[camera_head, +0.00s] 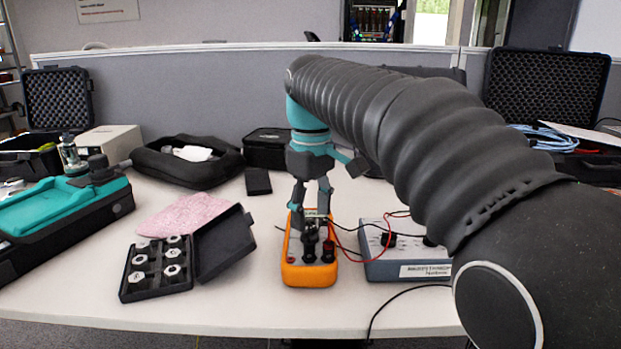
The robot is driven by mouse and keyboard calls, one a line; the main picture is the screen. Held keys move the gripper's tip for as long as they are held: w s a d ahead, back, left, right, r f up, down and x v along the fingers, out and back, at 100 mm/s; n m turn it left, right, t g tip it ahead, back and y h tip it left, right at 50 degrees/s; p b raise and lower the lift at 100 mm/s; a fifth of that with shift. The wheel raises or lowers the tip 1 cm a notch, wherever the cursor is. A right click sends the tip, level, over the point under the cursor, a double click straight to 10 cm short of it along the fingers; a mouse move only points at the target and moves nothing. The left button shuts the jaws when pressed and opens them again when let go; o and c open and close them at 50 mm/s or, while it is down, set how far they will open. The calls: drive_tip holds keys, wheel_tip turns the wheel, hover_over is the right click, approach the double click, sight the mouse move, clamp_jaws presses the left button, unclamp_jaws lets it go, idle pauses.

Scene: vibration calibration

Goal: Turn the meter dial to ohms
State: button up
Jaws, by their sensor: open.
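The orange meter (309,273) lies on the table in front of me, with dark plugs on its near part and red and black leads running off to the right. My gripper (311,215) is over the far part of the meter, pointing down, with its fingers apart. The dial is hidden behind or beneath the fingers, so I cannot see its setting or whether the fingers touch it.
A grey-blue box with knobs (408,262) stands right of the meter. An open black case of weights (158,268) and a pink cloth (190,214) lie left. A teal and black instrument (62,222) stands far left.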

sight(311, 230)
wheel_tip(311, 230, up, 9)
drive_tip(key=shift+f, duration=0.2)
idle(0.4)
